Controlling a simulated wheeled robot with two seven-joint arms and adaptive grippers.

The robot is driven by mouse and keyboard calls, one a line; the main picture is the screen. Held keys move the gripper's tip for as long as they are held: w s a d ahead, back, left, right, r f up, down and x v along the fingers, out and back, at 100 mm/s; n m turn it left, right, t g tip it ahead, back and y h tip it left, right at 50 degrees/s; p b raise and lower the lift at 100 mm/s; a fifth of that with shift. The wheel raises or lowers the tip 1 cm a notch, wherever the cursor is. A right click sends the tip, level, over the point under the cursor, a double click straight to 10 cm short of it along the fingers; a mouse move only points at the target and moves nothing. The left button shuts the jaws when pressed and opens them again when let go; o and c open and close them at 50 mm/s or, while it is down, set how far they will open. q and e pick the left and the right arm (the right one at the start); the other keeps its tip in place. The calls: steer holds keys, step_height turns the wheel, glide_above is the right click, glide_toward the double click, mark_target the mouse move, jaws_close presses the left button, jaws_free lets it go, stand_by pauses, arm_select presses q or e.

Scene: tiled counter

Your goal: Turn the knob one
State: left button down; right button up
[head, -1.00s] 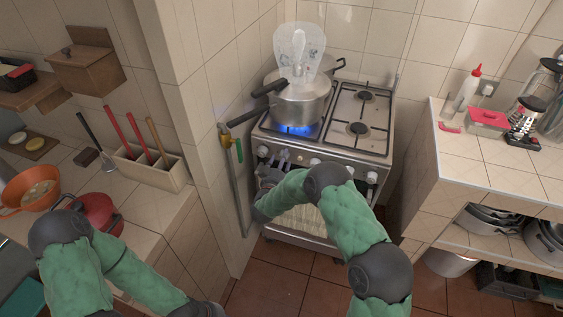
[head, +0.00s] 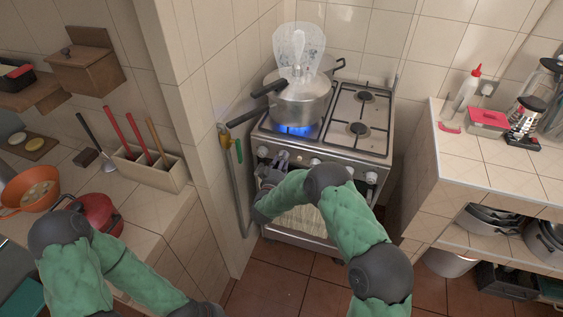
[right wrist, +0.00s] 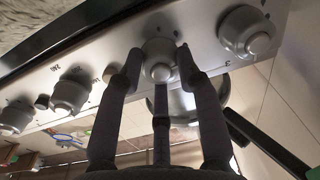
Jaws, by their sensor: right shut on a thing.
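The gas stove (head: 340,152) stands against the tiled wall with a row of pale knobs along its front panel. My right gripper (head: 282,157) is at the left part of that panel. In the right wrist view its fingers (right wrist: 158,54) are closed around one round knob (right wrist: 160,71), one on each side and one in front. A neighbouring knob (right wrist: 248,32) is free beside it, and another knob (right wrist: 70,92) is on the other side. A blue flame (head: 297,129) burns under the pot at the front left burner. My left gripper is outside the frame.
A steel pot (head: 303,105) with a dark handle stands over the flame, with another pot behind it. A tiled counter (head: 480,165) is at the right.

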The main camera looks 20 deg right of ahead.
steer(key=shift+w+r, duration=0.15)
steer(key=shift+r, duration=0.15)
steer(key=m+b, duration=0.4)
steer(key=m, duration=0.1)
steer(key=shift+t, duration=0.3)
steer(key=m+h+b, duration=0.1)
steer(key=m+b, duration=0.4)
steer(key=m, duration=0.2)
steer(key=shift+d, duration=0.1)
steer(key=m+b, duration=0.1)
steer(key=m, duration=0.2)
steer(key=shift+b, duration=0.3)
steer(key=shift+m, duration=1.7)
steer(key=shift+d+m+h, duration=0.1)
steer(key=shift+m+h, duration=0.2)
steer(key=shift+f, duration=0.1)
